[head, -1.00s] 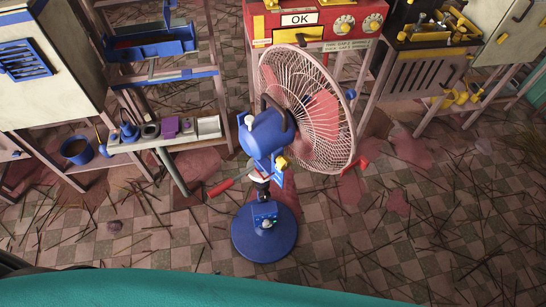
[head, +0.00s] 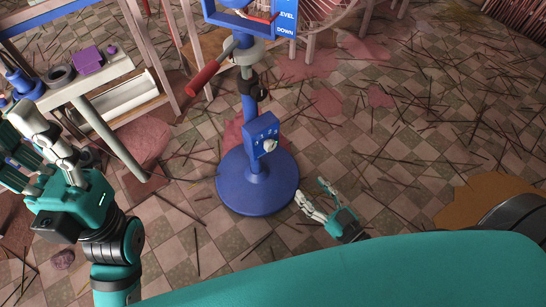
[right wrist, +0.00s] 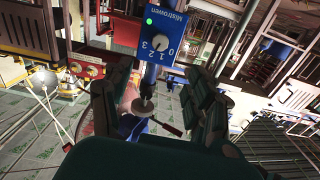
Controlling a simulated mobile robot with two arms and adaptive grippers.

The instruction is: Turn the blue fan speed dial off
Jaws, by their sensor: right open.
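The blue fan's control box (head: 262,132) is on its post above the round blue base (head: 257,183). Its pale dial (head: 269,145) faces my side. In the right wrist view, the dial (right wrist: 159,43) sits beside the numbers 0 to 3, with a green spot near it; I cannot tell its exact setting. My right gripper (head: 311,190) is open and empty, lower right of the box and apart from it. In its wrist view the box is ahead, beyond the fingers. My left gripper (head: 22,142) is at the far left, fingers apart, away from the fan.
A bench (head: 72,97) holding a purple block (head: 88,60) stands at left. A red-handled lever (head: 207,80) sticks out from the fan post. Thin sticks litter the tiled floor.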

